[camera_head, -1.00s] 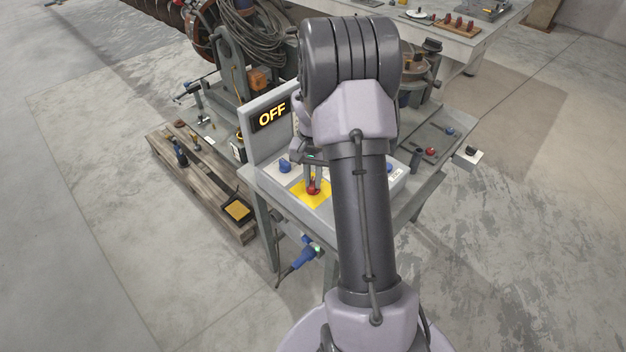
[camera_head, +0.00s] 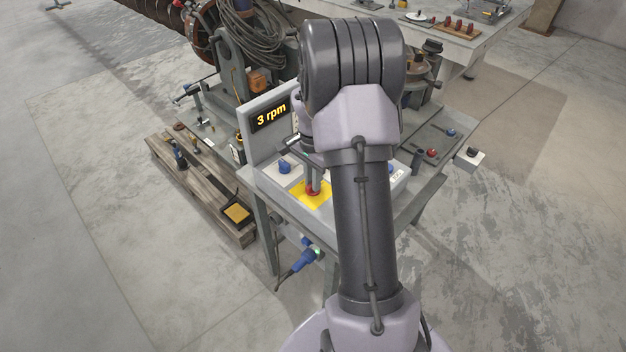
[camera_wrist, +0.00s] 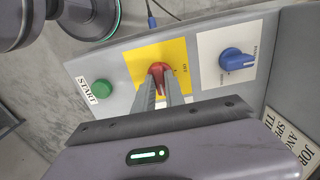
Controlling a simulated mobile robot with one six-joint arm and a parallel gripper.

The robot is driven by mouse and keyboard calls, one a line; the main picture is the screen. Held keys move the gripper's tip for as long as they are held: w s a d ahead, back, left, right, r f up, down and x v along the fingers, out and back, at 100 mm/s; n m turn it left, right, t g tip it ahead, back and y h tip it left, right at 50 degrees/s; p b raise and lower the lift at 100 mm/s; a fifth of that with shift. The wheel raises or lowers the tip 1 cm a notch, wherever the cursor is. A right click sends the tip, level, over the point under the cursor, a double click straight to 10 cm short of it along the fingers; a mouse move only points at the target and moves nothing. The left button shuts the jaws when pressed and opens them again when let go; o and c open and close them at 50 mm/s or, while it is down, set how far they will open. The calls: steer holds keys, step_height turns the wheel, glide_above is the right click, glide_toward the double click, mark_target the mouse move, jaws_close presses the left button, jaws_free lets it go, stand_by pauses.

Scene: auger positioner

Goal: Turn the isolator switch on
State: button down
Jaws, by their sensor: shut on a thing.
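The isolator switch is a red knob on a yellow plate on the control panel (camera_head: 262,171). In the wrist view the red knob (camera_wrist: 157,70) sits between my fingertips on the yellow plate (camera_wrist: 128,58). My gripper (camera_wrist: 160,82) is shut on the red knob, and its fingers cover part of it. In the head view my gripper (camera_head: 313,188) reaches down to the red knob on the yellow plate (camera_head: 322,201). The display (camera_head: 270,114) behind the panel reads "3 rpm" in yellow.
A blue knob (camera_wrist: 236,60) on a white plate is right of the switch in the wrist view. A green START button (camera_wrist: 103,88) is on the left. A wooden pallet (camera_head: 205,185) with tools lies left of the stand. The floor in front is mostly clear.

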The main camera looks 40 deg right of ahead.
stand_by(0.4)
steer(key=c, duration=1.4)
jaws_free()
step_height(320, 180, up, 18)
steer(key=p, duration=0.5)
steer(key=shift+f+p, duration=0.25)
steer(key=shift+p, duration=0.1)
steer(key=s+a+r+n+t+b, duration=0.1)
steer(key=s+a+r+n+b, duration=0.15)
steer(key=a, duration=0.55)
steer(key=s+a+r+n+t+b, duration=0.1)
steer(key=s+a+r+n+t, duration=0.15)
steer(key=a, duration=0.55)
steer(key=s+a+r+n+t+b, duration=0.1)
steer(key=s+a+r+n+b, duration=0.2)
steer(key=a, duration=0.4)
steer(key=s+a+f+n+t+y, duration=0.1)
steer(key=s+a+f+n+y, duration=0.1)
steer(key=s+a+f+n, duration=0.2)
steer(key=s+a, duration=0.3)
steer(key=s, duration=0.2)
steer(key=shift+s+a+n, duration=0.25)
steer(key=shift+s+n, duration=0.05)
steer(key=shift+n, duration=0.1)
